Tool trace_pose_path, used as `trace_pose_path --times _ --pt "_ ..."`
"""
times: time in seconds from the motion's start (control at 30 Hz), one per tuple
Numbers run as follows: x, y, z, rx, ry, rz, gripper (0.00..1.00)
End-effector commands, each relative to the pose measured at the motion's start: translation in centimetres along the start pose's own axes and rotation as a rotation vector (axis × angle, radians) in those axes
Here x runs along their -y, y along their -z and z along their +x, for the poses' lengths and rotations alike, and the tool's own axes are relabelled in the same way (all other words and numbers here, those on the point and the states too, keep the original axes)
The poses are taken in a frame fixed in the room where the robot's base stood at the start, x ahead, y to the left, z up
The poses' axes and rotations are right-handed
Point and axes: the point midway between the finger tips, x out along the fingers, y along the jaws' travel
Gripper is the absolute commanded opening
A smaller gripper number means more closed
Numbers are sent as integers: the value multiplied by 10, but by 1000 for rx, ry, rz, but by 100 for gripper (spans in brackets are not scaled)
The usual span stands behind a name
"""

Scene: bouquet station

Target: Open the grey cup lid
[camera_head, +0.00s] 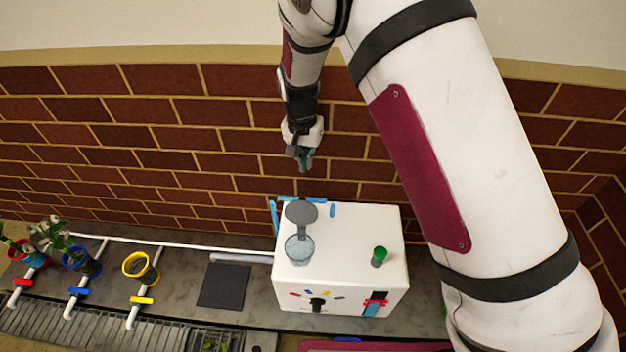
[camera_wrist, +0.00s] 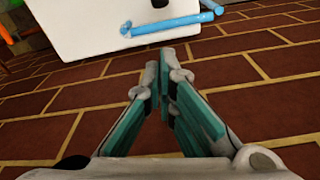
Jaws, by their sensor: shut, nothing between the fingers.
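A white box-shaped station (camera_head: 345,235) stands on the counter. On its top left is a round, light blue-grey cup opening (camera_head: 299,250). The grey lid (camera_head: 301,212) is raised off the opening, behind it, and joined to it by a short grey piece. My gripper (camera_head: 305,163) is above and behind the box, in front of the brick wall, apart from the lid. In the wrist view its teal-padded fingers (camera_wrist: 165,72) are shut and empty. There the box (camera_wrist: 85,25) shows only in part, and neither cup nor lid is in view.
A green knob (camera_head: 379,256) stands on the box's top right. Blue pipes (camera_head: 274,217) run along its back left edge. The brick wall (camera_head: 150,140) is close behind.

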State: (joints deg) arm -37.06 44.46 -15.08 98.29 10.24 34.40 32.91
Motion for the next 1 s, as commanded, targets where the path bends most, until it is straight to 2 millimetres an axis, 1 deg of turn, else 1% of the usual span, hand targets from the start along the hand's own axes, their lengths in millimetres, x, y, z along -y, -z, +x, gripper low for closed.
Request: trace_pose_path --times 0.03,0.13,0.27,0.37,0.7,0.77,0.8,0.9,1.0 --pt "2 -2 -6 -35 11 -57 0" --pt "3 -2 -9 -81 24 -132 0" --pt "4 0 -2 -94 27 -154 0" --pt "4 1 13 -91 25 -150 0" --pt "6 6 80 -90 25 -149 0" --pt "6 7 91 -90 26 -148 0" --pt "7 4 93 -90 27 -149 0" --pt "5 -12 85 -92 28 -151 0" --pt "3 -22 82 -91 27 -149 0"
